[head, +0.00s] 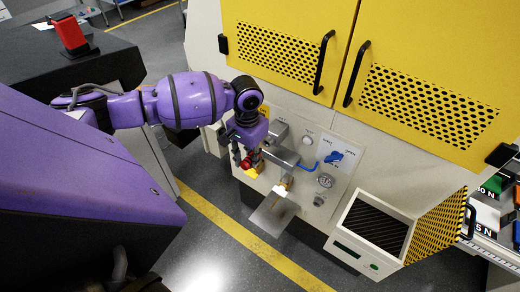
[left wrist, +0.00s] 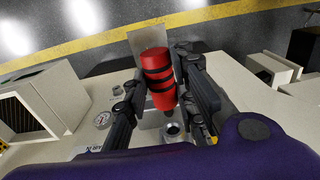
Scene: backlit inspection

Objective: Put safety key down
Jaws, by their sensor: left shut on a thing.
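The safety key appears to be the red cylinder with black bands (left wrist: 158,72) in the left wrist view. A small red part of it (head: 246,163) shows in the head view, in front of the machine's panel. My left gripper (left wrist: 164,88) has a dark finger on either side of the red cylinder and is shut on it. In the head view the left gripper (head: 249,158) is partly hidden by its own wrist. A round metal socket (left wrist: 172,130) shows just below the cylinder in the left wrist view; I cannot tell whether they touch. My right gripper is not in view.
The panel (head: 345,146) carries a blue handle (head: 333,157) and a round gauge (head: 326,181). A grey plate (head: 270,217) juts out below. An open bin (head: 345,248) stands right of it. Yellow doors (head: 285,22) with black handles are above. Dark floor is in front.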

